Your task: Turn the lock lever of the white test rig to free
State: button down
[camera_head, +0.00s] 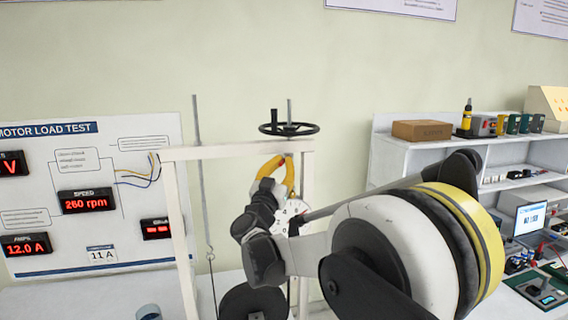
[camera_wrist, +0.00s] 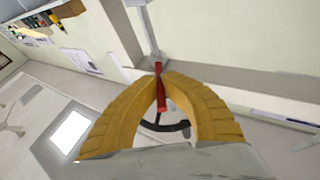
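The white test rig (camera_head: 178,215) stands on the bench as a white frame with a crossbar, under a black handwheel (camera_head: 289,129). My gripper (camera_head: 286,158) is at the right end of the crossbar, its yellow fingers pointing up. In the wrist view, the red lock lever (camera_wrist: 163,98) runs between the two fingertips of my gripper (camera_wrist: 162,78). The fingertips are close together, one on each side of the lever, and appear to touch it. In the head view I cannot make out the lever behind the fingers.
A motor load test panel (camera_head: 90,200) with red displays stands at the left. A thin upright rod (camera_head: 200,150) and a dark disc (camera_head: 253,302) are near the frame. A white shelf (camera_head: 400,152) with boxes and devices is at the right.

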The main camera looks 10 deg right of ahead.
jog(key=shift+r, duration=0.15)
jog(key=c, duration=1.5)
grip_release()
jog(key=shift+a, duration=0.1)
jog(key=v, duration=1.2)
